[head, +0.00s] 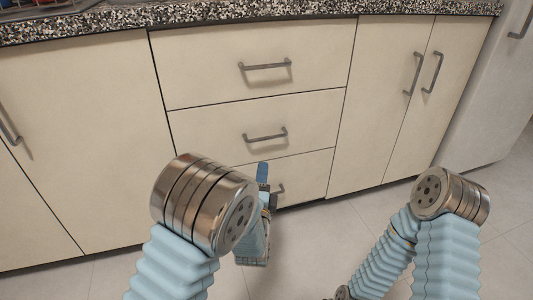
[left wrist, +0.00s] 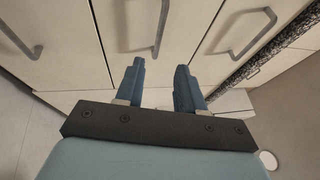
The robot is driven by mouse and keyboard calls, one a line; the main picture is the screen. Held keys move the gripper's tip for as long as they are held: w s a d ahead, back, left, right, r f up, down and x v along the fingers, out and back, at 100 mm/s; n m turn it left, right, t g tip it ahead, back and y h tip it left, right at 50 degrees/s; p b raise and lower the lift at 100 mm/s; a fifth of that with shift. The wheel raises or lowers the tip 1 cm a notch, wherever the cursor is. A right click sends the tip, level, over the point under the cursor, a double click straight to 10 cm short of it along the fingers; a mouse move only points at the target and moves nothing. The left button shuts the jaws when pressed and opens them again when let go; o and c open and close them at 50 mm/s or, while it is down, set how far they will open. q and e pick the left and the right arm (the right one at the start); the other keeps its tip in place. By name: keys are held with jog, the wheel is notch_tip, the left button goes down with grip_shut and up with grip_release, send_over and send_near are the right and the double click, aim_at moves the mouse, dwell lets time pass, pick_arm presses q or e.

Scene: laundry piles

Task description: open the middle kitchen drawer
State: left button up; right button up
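The middle drawer (head: 215,141) is a cream front in a stack of three, shut flush with its neighbours. Its grey bar handle (head: 265,134) is horizontal. In the left wrist view the picture is turned, and the middle handle (left wrist: 161,28) stands ahead of the fingers, roughly in line with the gap between them. My left gripper (head: 266,184) is in front of the bottom drawer, below the middle handle and partly hidden by my arm. In the left wrist view its two blue fingers (left wrist: 158,87) are apart with nothing between them. My right gripper is not in view.
The top drawer handle (head: 265,65) and bottom drawer handle (head: 279,189) are above and below. Cupboard doors (head: 383,100) flank the stack, under a speckled countertop (head: 240,10). A pale appliance (head: 495,90) stands at the right. The tiled floor (head: 310,240) in front is clear.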

pick_arm(q)
send_near(266, 142)
jog(key=w+r, duration=0.1)
jog(key=r, duration=0.1)
jog(key=w+r, duration=0.2)
jog(key=w+d+r, duration=0.1)
jog(key=shift+w+r, duration=0.25)
jog(key=shift+r, duration=0.15)
jog(key=shift+c, duration=0.5)
grip_shut()
